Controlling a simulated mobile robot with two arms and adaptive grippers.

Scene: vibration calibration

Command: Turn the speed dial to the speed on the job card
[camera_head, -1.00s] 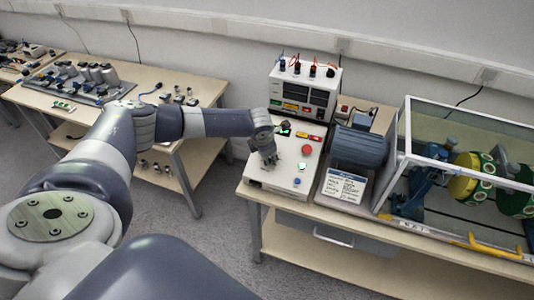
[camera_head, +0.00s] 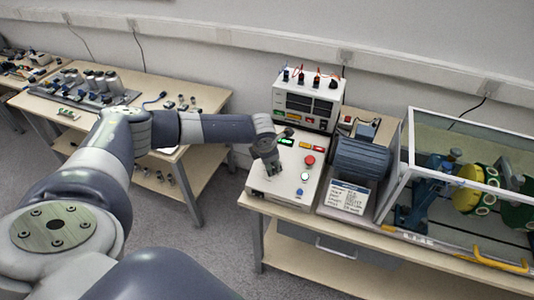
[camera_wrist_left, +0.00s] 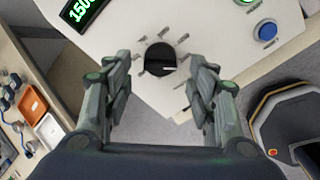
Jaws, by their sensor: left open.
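The black speed dial (camera_wrist_left: 160,61) sits on the white control panel (camera_wrist_left: 215,30), ringed by tick marks, with a pale pointer line toward the right in the wrist view. My left gripper (camera_wrist_left: 160,72) is open, with one finger on each side of the dial and gaps between. In the head view this gripper (camera_head: 271,168) is over the panel's left part and hides the dial. A green display (camera_wrist_left: 84,10) shows "150" with its end cut off. The job card (camera_head: 348,196) stands right of the panel; its text is too small to read. My right gripper is not in view.
A red button (camera_head: 309,160) and a blue button (camera_wrist_left: 265,30) are on the panel. An instrument box (camera_head: 308,100) stands behind it. A motor (camera_head: 360,157) and a framed clear guard (camera_head: 440,170) are to the right. Another table (camera_head: 205,97) is at left.

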